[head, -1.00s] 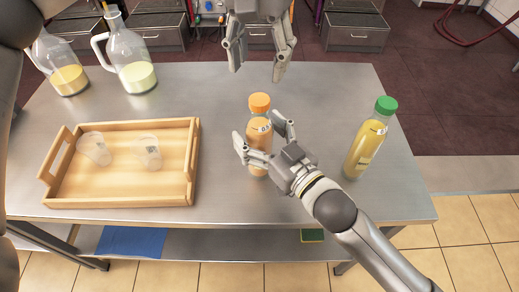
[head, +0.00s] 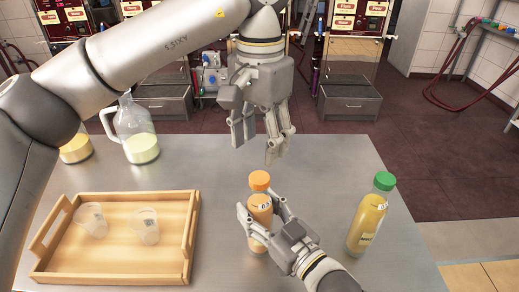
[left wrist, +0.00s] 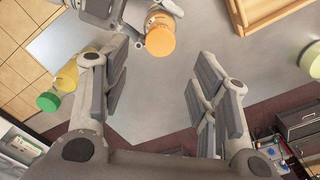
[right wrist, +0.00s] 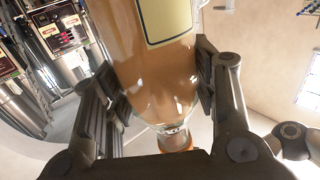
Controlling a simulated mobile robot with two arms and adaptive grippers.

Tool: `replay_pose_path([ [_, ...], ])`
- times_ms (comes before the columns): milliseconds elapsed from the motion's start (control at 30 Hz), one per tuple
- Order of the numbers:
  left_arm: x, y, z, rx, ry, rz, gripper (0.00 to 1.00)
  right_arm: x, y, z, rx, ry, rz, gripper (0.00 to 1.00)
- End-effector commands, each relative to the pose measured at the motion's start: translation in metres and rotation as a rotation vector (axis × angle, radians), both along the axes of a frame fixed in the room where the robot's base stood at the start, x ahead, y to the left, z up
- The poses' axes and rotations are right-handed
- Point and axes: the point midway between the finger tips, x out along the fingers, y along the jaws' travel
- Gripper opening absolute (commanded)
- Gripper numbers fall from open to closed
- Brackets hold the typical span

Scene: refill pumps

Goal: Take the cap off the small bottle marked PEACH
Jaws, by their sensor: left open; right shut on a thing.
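A small bottle of orange liquid (head: 259,212) with an orange cap (head: 259,180) stands upright on the table. Its label is too small to read. My right gripper (head: 258,205) is shut around the bottle's body below the cap; the right wrist view shows its fingers (right wrist: 155,85) on both sides of the bottle (right wrist: 150,50). My left gripper (head: 256,150) is open and empty, pointing down above the cap and apart from it. In the left wrist view the cap (left wrist: 160,42) lies just beyond the open fingers (left wrist: 160,68).
A bottle with a green cap (head: 367,225) stands to the right. A wooden tray (head: 115,272) with two clear cups (head: 145,227) is at the left. Glass jugs (head: 137,140) stand at the back left. The steel table (head: 320,185) is clear between the bottles.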

Motion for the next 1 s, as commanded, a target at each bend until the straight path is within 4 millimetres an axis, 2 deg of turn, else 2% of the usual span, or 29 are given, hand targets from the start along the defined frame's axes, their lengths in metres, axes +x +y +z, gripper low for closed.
replay_pose_path([
  [167,0.001,0.001,-0.005,-0.002,0.001,-0.073,0.55,0.0,0.0,0.0,-0.001,0.001,0.0,0.0],
  [633,0.0,0.001,-0.07,-0.002,0.003,-0.075,0.55,0.0,0.0,0.0,-0.001,0.001,0.0,0.0],
  [800,0.001,0.001,-0.079,-0.002,-0.001,-0.075,0.55,0.0,0.0,0.0,-0.001,0.001,0.0,0.0],
  [1000,0.001,0.001,-0.08,-0.002,-0.001,-0.074,0.55,0.0,0.0,0.0,-0.001,0.001,0.0,0.0],
])
